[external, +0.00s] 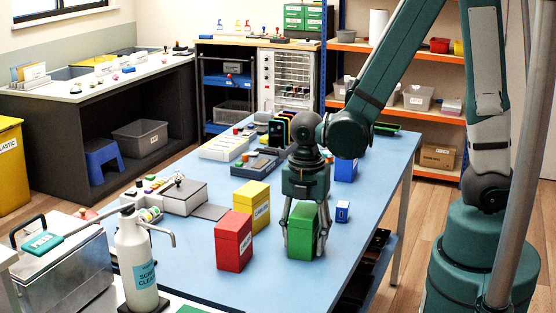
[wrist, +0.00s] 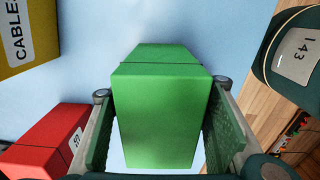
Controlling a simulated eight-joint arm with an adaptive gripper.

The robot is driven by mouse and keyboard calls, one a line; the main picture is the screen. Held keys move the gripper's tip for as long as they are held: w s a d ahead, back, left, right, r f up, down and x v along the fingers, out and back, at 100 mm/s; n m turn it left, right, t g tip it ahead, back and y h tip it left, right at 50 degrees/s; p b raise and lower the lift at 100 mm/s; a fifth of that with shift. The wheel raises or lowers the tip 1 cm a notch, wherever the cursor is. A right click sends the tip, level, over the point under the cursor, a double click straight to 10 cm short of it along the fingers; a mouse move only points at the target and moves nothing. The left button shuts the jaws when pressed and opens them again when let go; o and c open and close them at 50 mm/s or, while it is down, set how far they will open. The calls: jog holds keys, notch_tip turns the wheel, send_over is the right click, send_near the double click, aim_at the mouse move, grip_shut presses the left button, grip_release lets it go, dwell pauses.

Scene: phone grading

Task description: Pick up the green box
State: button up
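The green box (wrist: 160,110) stands upright on the blue table, and it also shows in the external view (external: 301,235). My gripper (external: 304,250) points down over it, with one finger on each side. In the wrist view my gripper (wrist: 162,92) is open, its two green pads flanking the box. Narrow gaps seem to show between the fingertips and the box's sides. The box's far lower part is hidden in the wrist view.
A red box (external: 234,241) stands close to the left, with a yellow box (external: 251,205) behind it. A small blue box (external: 342,211) lies to the right. The blue table (external: 190,262) is clear in front of the red box. Its right edge is near.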

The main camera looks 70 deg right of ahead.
aim_at(305, 210)
jog(key=c, duration=0.7)
jog(key=shift+r, duration=0.15)
jog(key=shift+r+p, duration=1.4)
jog(key=shift+r, duration=3.45)
